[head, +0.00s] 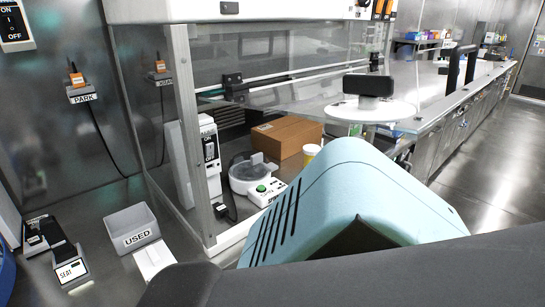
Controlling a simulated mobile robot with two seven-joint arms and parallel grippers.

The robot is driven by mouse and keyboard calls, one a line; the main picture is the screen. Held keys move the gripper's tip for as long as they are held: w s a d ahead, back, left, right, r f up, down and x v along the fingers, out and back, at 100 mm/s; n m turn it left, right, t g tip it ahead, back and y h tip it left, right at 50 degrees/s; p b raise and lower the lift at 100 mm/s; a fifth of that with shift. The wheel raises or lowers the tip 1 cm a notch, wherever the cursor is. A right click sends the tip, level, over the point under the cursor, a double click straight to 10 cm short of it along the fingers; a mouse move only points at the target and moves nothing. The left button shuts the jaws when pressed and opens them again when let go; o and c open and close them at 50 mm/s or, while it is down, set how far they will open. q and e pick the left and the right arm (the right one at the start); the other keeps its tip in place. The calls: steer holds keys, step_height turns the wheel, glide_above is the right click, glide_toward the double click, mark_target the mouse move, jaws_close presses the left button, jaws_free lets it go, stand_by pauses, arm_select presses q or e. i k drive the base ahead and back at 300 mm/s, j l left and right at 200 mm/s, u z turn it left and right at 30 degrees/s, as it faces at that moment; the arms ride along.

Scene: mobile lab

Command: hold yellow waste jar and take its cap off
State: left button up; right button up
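Neither of my grippers can be made out in the head view. A dark grey rounded part crosses the bottom of the picture and hides what is below.
Inside the cabinet are the cardboard box (287,136) and a round white device with a green button (252,176). A metal post (188,130) and glass front the cabinet. A bin marked USED (132,229) stands at left. Open floor (492,140) lies at right.

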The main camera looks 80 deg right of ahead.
mark_target(308, 158)
steer(key=k+z, duration=0.1)
steer(key=z, duration=0.65)
steer(key=k+l+z, duration=0.1)
steer(key=z, duration=0.25)
steer(key=k+l+z, duration=0.1)
steer(key=l+z, duration=0.3)
steer(key=k+l+z, duration=0.1)
steer(key=l+z, duration=0.15)
steer(key=z, duration=0.15)
steer(key=l+z, duration=0.4)
steer(key=j, duration=0.05)
